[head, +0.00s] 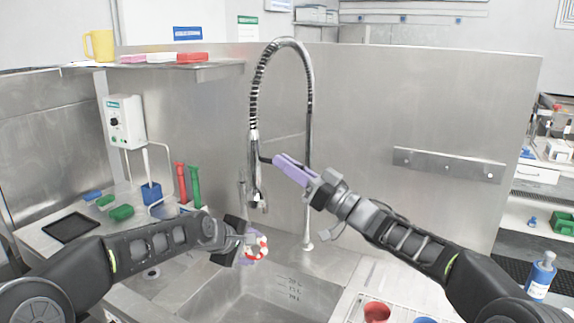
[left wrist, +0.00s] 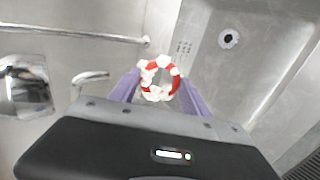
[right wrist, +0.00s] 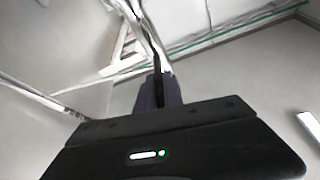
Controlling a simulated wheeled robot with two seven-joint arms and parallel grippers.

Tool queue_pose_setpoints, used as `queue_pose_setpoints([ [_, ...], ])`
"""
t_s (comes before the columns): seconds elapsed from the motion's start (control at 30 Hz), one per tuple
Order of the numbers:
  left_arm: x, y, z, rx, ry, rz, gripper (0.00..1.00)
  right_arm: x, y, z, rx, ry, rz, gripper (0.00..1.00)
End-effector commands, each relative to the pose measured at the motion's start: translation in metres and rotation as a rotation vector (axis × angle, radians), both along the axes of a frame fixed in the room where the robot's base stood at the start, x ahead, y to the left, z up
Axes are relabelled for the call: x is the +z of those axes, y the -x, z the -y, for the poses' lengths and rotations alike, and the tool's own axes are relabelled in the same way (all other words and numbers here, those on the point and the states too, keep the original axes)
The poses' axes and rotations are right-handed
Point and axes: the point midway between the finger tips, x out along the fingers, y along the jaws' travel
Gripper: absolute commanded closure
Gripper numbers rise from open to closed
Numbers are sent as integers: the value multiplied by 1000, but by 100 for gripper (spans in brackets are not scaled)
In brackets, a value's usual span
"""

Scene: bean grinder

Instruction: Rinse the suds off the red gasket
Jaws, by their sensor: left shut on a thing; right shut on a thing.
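The red gasket (head: 262,243) is a ring with white suds clumps on it. My left gripper (head: 248,250) is shut on it and holds it over the sink (head: 262,292), below the spray head. In the left wrist view the gasket (left wrist: 174,84) sits between the purple fingers (left wrist: 160,92), with suds over its left and lower parts. The spray head (head: 257,196) hangs from a coiled faucet hose (head: 256,90), above the gasket. My right gripper (head: 281,163) is shut on the black sprayer lever (head: 264,159) beside the hose. No water is visible.
A red cup (head: 377,311) stands at the front right. The sink's drain (left wrist: 228,39) shows in the left wrist view.

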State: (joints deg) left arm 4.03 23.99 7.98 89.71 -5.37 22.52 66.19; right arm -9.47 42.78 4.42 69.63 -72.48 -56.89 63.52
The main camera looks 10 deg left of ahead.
Motion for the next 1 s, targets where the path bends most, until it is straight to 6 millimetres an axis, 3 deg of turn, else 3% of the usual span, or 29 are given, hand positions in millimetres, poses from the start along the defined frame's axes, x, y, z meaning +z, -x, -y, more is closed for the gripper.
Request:
queue_pose_setpoints([
  [0.7,0,0,0,0,0,0,90,-9,-1,0,0,-141,56,100],
  [0.73,0,0,0,0,0,0,90,-9,-1,0,0,-140,56,88],
  [1.0,0,0,0,0,0,0,90,-9,-1,0,0,-139,56,67],
])
